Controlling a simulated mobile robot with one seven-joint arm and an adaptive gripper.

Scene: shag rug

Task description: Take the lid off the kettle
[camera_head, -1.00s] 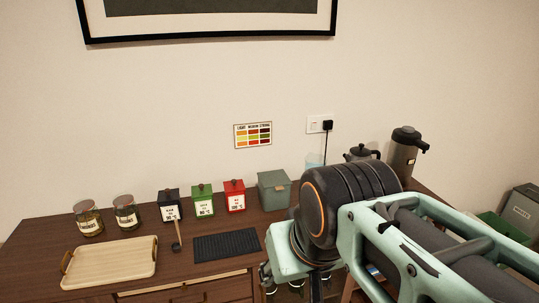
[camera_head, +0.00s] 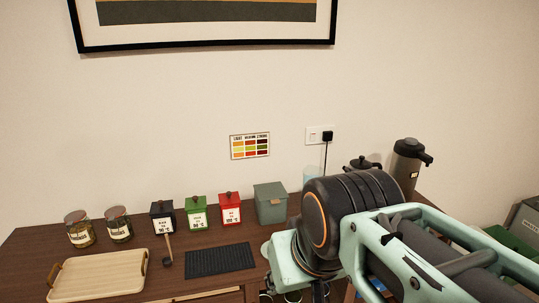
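The kettle (camera_head: 365,163) is dark and stands at the back right of the wooden counter. Only its lid knob and upper edge show; my arm hides the rest. The lid appears to be on it. My gripper hangs below my arm's wrist at the counter's front edge, in front of the kettle and low in the picture. Its fingertips are cut off or hidden, so I cannot tell whether it is open or shut.
A dark airpot (camera_head: 406,167) stands right of the kettle. Black (camera_head: 162,217), green (camera_head: 197,213) and red (camera_head: 230,210) tins, a grey-green box (camera_head: 270,203), two jars (camera_head: 118,225), a black mat (camera_head: 220,260) and a wooden tray (camera_head: 100,276) occupy the counter (camera_head: 35,252).

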